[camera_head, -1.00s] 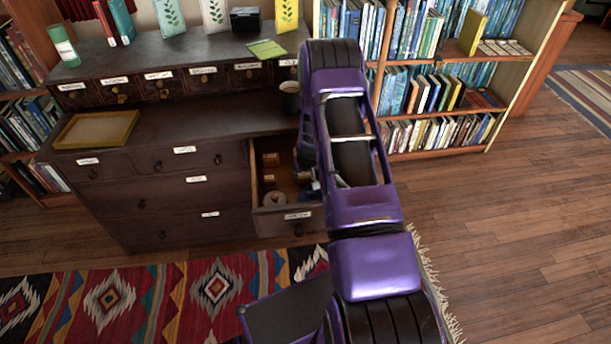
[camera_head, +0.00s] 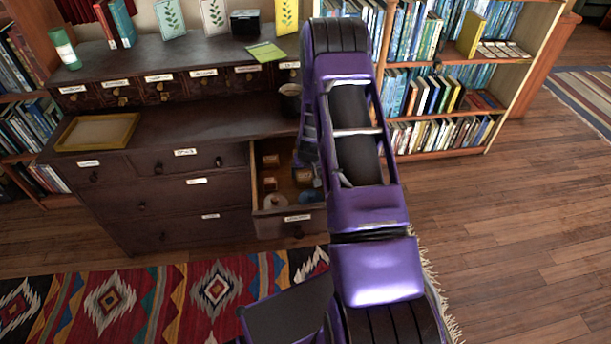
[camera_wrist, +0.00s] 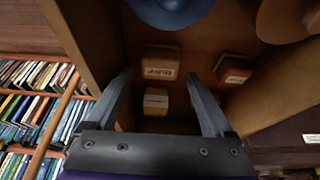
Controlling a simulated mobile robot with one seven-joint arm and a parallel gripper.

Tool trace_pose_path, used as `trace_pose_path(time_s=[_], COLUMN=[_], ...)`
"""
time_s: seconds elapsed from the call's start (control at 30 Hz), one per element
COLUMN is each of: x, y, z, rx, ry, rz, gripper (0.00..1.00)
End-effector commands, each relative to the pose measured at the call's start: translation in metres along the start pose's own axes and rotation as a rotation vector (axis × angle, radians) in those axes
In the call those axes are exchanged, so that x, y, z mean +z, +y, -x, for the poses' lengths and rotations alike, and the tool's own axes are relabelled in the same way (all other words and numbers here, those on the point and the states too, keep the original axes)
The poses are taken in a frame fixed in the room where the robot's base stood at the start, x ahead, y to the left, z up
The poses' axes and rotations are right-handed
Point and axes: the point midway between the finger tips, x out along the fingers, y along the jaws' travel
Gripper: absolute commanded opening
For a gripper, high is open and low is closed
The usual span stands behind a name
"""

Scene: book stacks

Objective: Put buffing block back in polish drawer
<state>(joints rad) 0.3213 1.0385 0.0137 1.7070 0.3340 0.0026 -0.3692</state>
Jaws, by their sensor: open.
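The polish drawer (camera_head: 287,225) stands pulled out at the right of the dark cabinet. Inside it lie several small tan blocks. One labelled block (camera_wrist: 161,63) shows between my fingertips in the wrist view, and is probably the block (camera_head: 303,177) at the drawer's right in the head view. Its label is too blurred to read surely, so I cannot tell whether it is the buffing block. A smaller block (camera_wrist: 155,101) lies behind it, and another labelled block (camera_wrist: 235,69) to the right.
A blue round thing (camera_wrist: 172,9) and a tan ring-shaped roll (camera_head: 276,202) lie near the drawer front. The drawer's side walls are close to my fingers. A dark cup (camera_head: 290,100) and a yellow tray (camera_head: 97,131) stand on the cabinet. A bookcase (camera_head: 440,90) is at the right.

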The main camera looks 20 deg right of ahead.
Motion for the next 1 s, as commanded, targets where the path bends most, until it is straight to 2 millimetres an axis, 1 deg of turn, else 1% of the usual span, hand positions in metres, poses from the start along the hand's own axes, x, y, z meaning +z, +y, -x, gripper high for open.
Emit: trace_pose_path(time_s=[0.03, 0.2, 0.3, 0.4, 0.57, 1.0], x=[-0.002, -0.001, -0.001, 0.0, 0.001, 0.0], y=[0.0, 0.0, 0.0, 0.0, 0.0, 0.0], z=[0.015, 0.047, 0.061, 0.069, 0.074, 0.074], rx=[0.0, 0.0, 0.0, 0.0, 0.0, 0.0], ry=[0.002, 0.001, 0.001, 0.0, -0.001, 0.001], rz=[0.0, 0.002, 0.001, 0.0, 0.001, 0.002], gripper=[0.86, 0.86, 0.86, 0.86, 0.86, 0.86])
